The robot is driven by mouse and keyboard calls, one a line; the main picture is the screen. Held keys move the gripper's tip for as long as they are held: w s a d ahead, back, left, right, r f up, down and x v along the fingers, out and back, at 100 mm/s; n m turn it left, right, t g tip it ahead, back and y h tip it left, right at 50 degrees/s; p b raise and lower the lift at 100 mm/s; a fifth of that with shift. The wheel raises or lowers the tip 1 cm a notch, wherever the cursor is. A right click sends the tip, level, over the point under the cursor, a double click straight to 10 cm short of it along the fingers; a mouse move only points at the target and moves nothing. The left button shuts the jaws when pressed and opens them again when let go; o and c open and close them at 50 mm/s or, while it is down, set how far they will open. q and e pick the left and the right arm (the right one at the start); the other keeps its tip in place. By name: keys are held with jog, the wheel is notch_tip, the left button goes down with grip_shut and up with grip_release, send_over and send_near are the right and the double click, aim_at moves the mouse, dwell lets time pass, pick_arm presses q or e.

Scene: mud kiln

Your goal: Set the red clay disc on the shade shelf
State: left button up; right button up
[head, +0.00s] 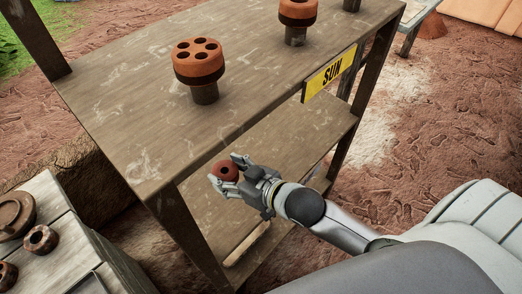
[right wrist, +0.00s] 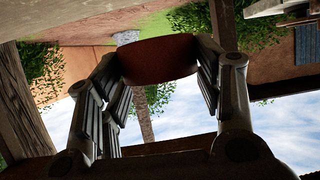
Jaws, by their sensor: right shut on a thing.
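My right gripper (head: 232,172) is shut on the red clay disc (head: 225,170), a small reddish-brown piece. In the right wrist view the disc (right wrist: 158,60) sits between the two fingers. In the head view, gripper and disc show against the lower shelf (head: 292,137) of a wooden rack, below the front edge of its upper board (head: 125,110). I cannot tell how far the disc is above the lower shelf. The upper board carries a yellow "SUN" sign (head: 330,73); no shade sign shows. My left gripper is not in view.
On the upper board, a perforated clay disc (head: 198,60) and another clay piece (head: 297,10) stand on short posts. The rack leg (head: 190,240) is near the gripper. A wooden crate (head: 85,240) with clay rings (head: 40,240) stands at the left. The lower shelf looks mostly clear.

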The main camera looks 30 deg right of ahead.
aim_at(228, 172)
jog(key=w+f, duration=0.1)
jog(key=w+f+b, duration=0.1)
jog(key=f, duration=0.1)
jog(key=shift+n+y, duration=0.3)
notch_tip(228, 172, down, 4)
jog(key=shift+d+f, duration=0.1)
jog(key=shift+f, duration=0.8)
notch_tip(228, 172, down, 2)
jog(key=shift+f, duration=0.6)
pick_arm(q)
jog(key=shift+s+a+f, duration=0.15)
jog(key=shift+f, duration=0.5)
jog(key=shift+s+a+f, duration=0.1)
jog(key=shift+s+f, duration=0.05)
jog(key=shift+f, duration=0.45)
jog(key=shift+b, duration=0.3)
pick_arm(e)
jog(key=shift+f, duration=0.1)
jog(key=o, duration=1.1)
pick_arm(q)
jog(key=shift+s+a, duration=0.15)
pick_arm(e)
jog(key=shift+o, duration=0.2)
